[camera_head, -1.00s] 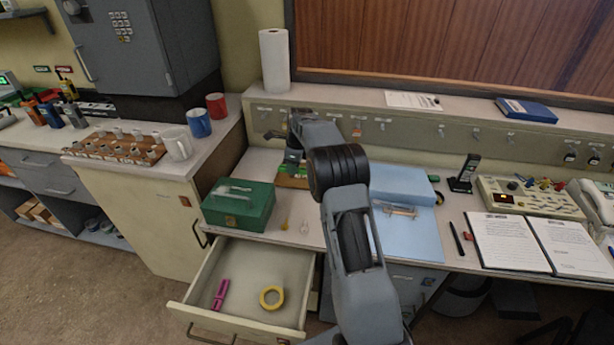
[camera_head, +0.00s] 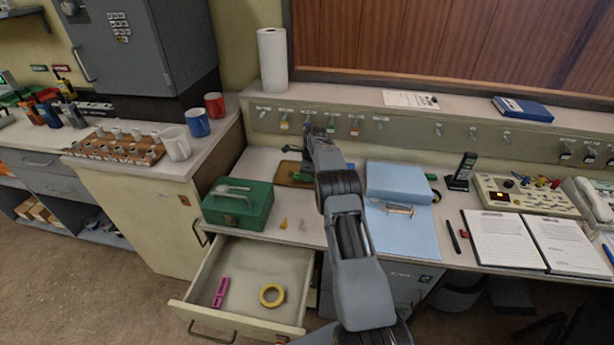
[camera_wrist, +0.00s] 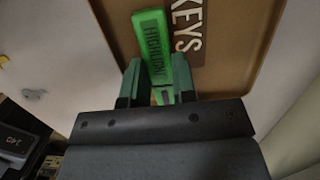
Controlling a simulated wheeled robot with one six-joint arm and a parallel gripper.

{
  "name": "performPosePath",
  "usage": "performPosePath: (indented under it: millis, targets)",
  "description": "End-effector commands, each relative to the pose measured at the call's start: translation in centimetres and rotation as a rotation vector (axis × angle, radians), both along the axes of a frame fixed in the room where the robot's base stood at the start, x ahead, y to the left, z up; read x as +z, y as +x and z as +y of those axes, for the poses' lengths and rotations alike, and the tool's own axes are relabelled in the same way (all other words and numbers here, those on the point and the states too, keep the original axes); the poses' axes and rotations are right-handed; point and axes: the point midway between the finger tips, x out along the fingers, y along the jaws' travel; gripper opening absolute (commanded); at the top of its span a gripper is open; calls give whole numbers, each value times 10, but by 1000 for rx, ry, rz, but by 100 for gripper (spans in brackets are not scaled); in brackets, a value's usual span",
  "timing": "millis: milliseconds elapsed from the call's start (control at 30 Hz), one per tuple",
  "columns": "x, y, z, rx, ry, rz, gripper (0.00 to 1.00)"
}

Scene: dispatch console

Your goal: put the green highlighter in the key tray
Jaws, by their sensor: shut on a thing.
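The green highlighter (camera_wrist: 152,42) shows in the wrist view between the fingers of my gripper (camera_wrist: 157,82), which is shut on it. Its far end reaches out past the fingertips over the floor of the brown key tray (camera_wrist: 232,72), beside the dark "KEYS" label. I cannot tell whether it touches the tray floor. In the head view the key tray (camera_head: 287,174) lies on the desk behind the green cash box, partly hidden by my arm. My gripper's fingertips and the highlighter are hidden there.
A green cash box (camera_head: 238,203) stands left of my arm. A blue box (camera_head: 400,181) and a blue sheet (camera_head: 407,236) lie to its right. An open drawer (camera_head: 245,262) below holds a yellow tape roll (camera_head: 271,295) and a magenta item (camera_head: 220,292).

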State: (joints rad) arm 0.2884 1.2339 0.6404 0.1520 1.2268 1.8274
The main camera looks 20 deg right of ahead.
Motion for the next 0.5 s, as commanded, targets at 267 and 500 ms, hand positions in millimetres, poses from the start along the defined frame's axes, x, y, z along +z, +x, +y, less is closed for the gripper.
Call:
performPosePath:
  millis: [267, 500]
  targets:
    - [-6, 0, 0, 1, 0, -2, 3]
    - [-8, 0, 0, 1, 0, -2, 31]
